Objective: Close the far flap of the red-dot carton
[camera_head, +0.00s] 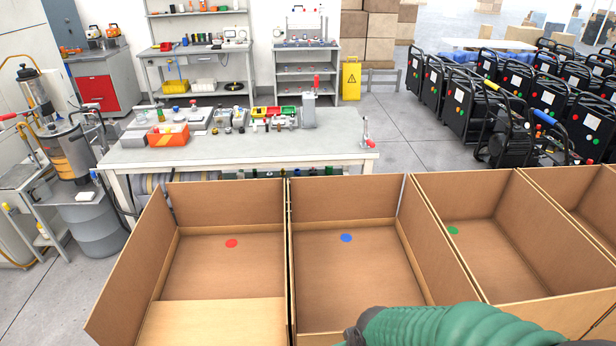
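The red-dot carton (165,283) is the leftmost open box in the front row. Its red dot (232,243) shows inside, below the far flap. The far flap (226,203) stands up at the back edge, facing me. The left flap (128,270) stands out at the side. A lighter panel (212,322) lies across the near part of the opening and looks like the near flap folded in. A green ribbed arm part with a dark end, apparently mine, enters at the bottom right. No gripper fingers show, and my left arm is not in view.
A blue-dot carton (345,272) stands directly to the right, then a green-dot carton (485,255). A workbench (240,155) with an orange bin (168,134) and parts stands just behind the cartons. Open floor (45,310) lies to the left.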

